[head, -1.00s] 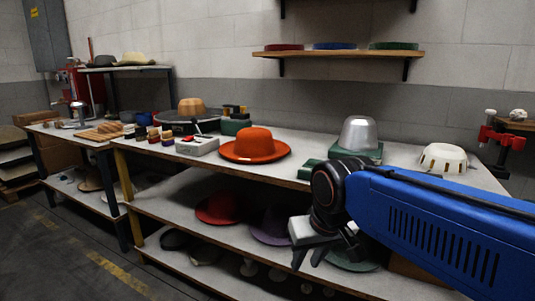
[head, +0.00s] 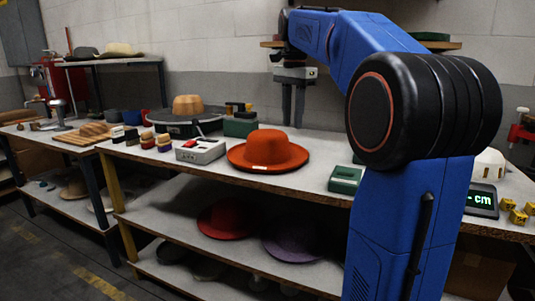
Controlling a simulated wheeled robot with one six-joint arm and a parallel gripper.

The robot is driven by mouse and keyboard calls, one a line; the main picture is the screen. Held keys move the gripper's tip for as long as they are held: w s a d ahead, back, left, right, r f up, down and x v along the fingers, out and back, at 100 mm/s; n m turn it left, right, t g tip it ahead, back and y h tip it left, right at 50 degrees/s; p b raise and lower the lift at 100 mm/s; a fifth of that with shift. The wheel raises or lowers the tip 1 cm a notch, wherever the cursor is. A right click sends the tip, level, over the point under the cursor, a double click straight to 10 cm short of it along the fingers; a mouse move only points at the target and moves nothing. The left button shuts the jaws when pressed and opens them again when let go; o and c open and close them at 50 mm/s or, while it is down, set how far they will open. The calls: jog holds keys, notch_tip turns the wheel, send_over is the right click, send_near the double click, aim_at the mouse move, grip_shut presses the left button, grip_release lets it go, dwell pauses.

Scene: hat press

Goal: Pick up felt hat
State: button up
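An orange felt hat (head: 268,150) with a round crown and wide brim rests brim-down on the bench top (head: 225,178). A small pale tag shows on the front of its brim. My gripper (head: 293,124) hangs above and behind the hat in the picture, slightly right of its crown, with its fingers pointing down. The two fingers stand apart with a narrow gap and nothing shows between them. The gripper is clear of the hat. My blue arm hides the bench to the right of the hat.
A grey control box (head: 200,150) and small brushes (head: 164,142) stand left of the hat. A green block (head: 345,179) lies to its right. A red hat (head: 227,219) and a purple hat (head: 291,242) lie on the shelf below. A wall shelf (head: 450,45) is behind my arm.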

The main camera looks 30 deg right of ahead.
jog(key=shift+m, duration=0.8)
jog(key=d+f, duration=0.1)
jog(key=f, duration=0.2)
jog(key=w+f, duration=0.1)
jog(key=f, duration=0.3)
jog(key=w+d+f, duration=0.1)
jog(key=f, duration=0.2)
jog(key=shift+w+d+f, duration=0.1)
jog(key=shift+d+f, duration=0.25)
jog(key=shift+f, duration=0.05)
jog(key=shift+w+a+f, duration=0.1)
jog(key=shift+w+f, duration=0.05)
jog(key=shift+f, duration=1.15)
jog(key=shift+w+a+f, duration=0.1)
jog(key=shift+f, duration=1.2)
grip_shut()
